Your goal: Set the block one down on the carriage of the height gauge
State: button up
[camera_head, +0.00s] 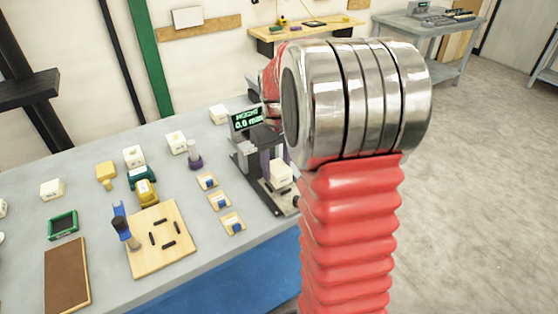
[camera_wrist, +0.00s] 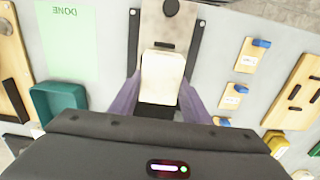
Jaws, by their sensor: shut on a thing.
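A cream block (camera_wrist: 161,80) is between the two purple fingers of my gripper (camera_wrist: 160,94), which is shut on it. In the head view the same block (camera_head: 281,173) is over the base of the height gauge (camera_head: 247,165). The gauge's display (camera_head: 247,119) reads 0.0 mm. In the wrist view the gauge's pale plate (camera_wrist: 177,22) extends beyond the block. I cannot tell whether the block touches the carriage, and no number shows on its visible faces. My arm hides part of the gauge in the head view.
Several wooden cards with blue pieces (camera_head: 219,200) lie left of the gauge. Other cream blocks (camera_head: 177,141) stand farther left. The bench's front edge is close.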

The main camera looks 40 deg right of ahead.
jog(key=shift+f, duration=0.6)
jog(key=shift+s+f, duration=0.1)
jog(key=shift+f, duration=0.35)
dwell(1.5)
jog(key=o, duration=1.1)
notch_tip(320, 180, up, 14)
jog(key=shift+f, duration=0.15)
dwell(0.5)
